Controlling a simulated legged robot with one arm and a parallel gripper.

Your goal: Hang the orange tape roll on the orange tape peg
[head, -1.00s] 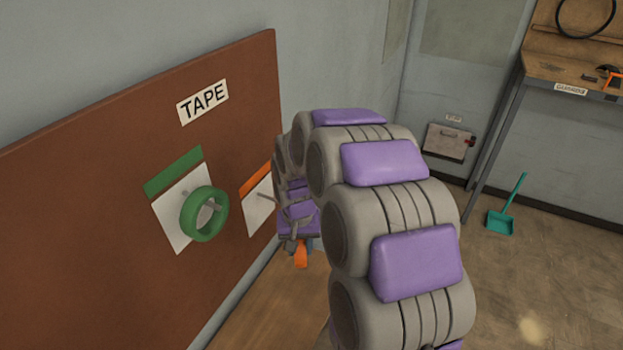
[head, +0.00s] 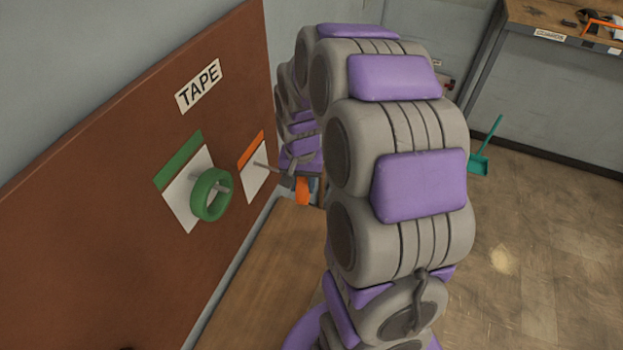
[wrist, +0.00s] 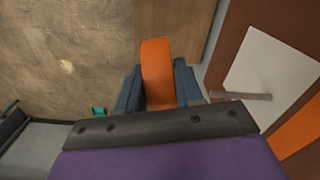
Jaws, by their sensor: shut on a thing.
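The orange tape roll (wrist: 157,72) is between the two dark blue fingers of my gripper (wrist: 157,88) in the wrist view, and the jaws are shut on it. In the head view a small part of the orange tape roll (head: 303,191) shows below the end of my arm; the gripper is mostly hidden by the arm. The orange tape peg (head: 266,166) is a bare grey rod on a white card (head: 256,187) with an orange top strip. In the wrist view the peg (wrist: 245,96) is right of the roll, apart from it.
A green tape roll (head: 210,194) hangs on the peg to the left, on the brown board (head: 100,190) under the TAPE label (head: 198,86). A wooden surface (head: 265,270) lies below the board. A teal dustpan (head: 480,163) and a workbench (head: 540,35) are at the right.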

